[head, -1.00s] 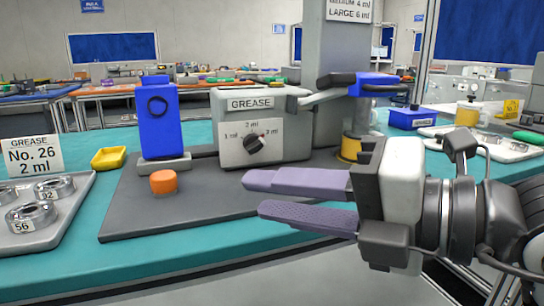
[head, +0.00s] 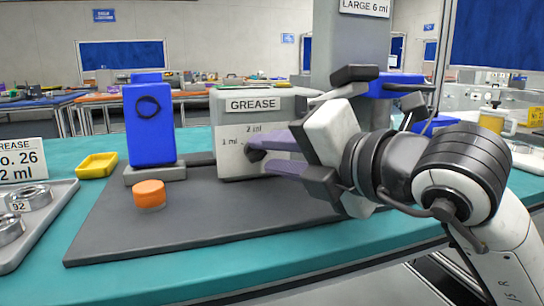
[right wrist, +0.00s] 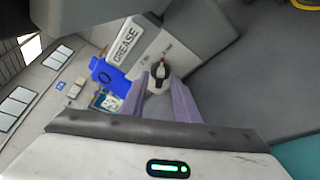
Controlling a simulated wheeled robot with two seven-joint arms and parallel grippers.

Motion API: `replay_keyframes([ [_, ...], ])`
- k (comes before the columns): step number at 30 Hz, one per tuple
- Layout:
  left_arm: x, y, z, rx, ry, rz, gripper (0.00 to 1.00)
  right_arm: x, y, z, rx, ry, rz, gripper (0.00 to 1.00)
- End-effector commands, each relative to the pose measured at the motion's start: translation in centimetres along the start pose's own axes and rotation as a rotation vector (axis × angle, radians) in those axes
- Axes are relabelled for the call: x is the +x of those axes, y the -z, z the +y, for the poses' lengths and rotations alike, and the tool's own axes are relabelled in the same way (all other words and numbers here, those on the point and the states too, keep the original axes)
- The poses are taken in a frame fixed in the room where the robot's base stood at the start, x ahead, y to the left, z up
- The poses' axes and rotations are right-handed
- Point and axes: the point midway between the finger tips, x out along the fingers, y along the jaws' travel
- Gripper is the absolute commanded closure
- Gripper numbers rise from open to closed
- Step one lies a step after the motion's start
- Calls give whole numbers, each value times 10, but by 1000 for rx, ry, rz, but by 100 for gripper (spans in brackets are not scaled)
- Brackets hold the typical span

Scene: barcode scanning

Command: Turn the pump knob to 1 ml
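The grease pump (head: 228,150) is a light grey box with a GREASE label. The knob is hidden there behind my right gripper (head: 260,157). In the right wrist view the knob (right wrist: 159,75) is dark with a red mark on a pale base. It shows between and just beyond the fingertips of the right gripper (right wrist: 159,88). Those purple fingers are apart and hold nothing; I cannot tell whether they touch the knob. My left gripper is not in view.
A blue block (head: 150,125) with a black ring stands left of the pump. An orange cap (head: 149,195) is on the grey mat (head: 200,225). A yellow tray (head: 97,165) and a tray of metal rings (head: 45,225) are at left. The mat's front is clear.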

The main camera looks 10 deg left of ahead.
Motion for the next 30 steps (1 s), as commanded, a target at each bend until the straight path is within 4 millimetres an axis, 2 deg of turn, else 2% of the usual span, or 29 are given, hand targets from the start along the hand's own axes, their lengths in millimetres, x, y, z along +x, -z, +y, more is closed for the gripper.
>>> replay_keyframes([
  [9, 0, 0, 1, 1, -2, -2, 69, 4, 0, 0, -1, 0, 0, 72],
  [15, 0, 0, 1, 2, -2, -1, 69, 4, 0, 0, -1, 0, 0, 100],
  [23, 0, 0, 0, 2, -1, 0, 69, 4, 0, 0, -12, 5, 0, 100],
  [30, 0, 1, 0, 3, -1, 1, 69, 3, 0, 2, -96, 38, 1, 100],
])
